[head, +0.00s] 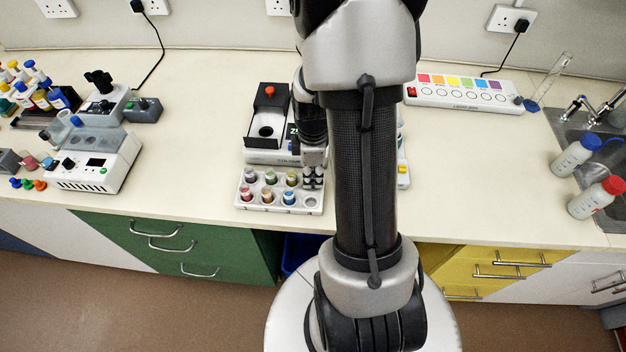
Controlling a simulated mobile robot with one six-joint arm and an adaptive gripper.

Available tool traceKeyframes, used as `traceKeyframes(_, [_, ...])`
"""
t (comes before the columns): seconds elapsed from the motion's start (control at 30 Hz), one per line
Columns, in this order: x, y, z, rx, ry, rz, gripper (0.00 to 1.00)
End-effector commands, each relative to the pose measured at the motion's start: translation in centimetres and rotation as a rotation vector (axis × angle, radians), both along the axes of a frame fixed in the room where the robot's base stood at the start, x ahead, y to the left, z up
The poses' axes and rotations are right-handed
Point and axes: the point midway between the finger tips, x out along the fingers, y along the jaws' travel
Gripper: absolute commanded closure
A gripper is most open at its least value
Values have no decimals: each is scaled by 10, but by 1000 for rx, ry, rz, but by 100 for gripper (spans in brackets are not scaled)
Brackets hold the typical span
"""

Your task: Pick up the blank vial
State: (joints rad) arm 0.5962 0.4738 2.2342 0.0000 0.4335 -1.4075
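A white vial rack (280,209) stands near the bench's front edge, left of my arm. It holds two rows of small vials with coloured contents or labels, among them a purple (250,175), a green (271,177), a yellow (291,179), a red (246,194) and a blue one (289,197). My gripper (313,181) points down at the rack's back right position. Its fingers hide whatever is there, so I cannot make out the blank vial or whether the fingers are closed on it. The front right position looks pale and perhaps empty.
Behind the rack is a white instrument with a black top and red knob (269,91). A white device (95,170) stands left. A coloured strip panel (466,94), two wash bottles (596,197) and a sink (603,139) are right. The bench between rack and left device is clear.

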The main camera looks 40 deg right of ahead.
Motion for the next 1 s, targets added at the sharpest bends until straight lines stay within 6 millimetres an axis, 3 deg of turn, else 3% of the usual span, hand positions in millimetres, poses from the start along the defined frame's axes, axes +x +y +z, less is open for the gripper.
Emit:
traceKeyframes(0.17, [0, 0, 0, 0, 0, 0, 97])
traceKeyframes(0.57, [0, 0, 9, -1, -1, 0, 97])
traceKeyframes(0.77, [1, -1, 41, -3, -4, 0, 98])
traceKeyframes(1.0, [1, -1, 111, -4, -6, 0, 98])
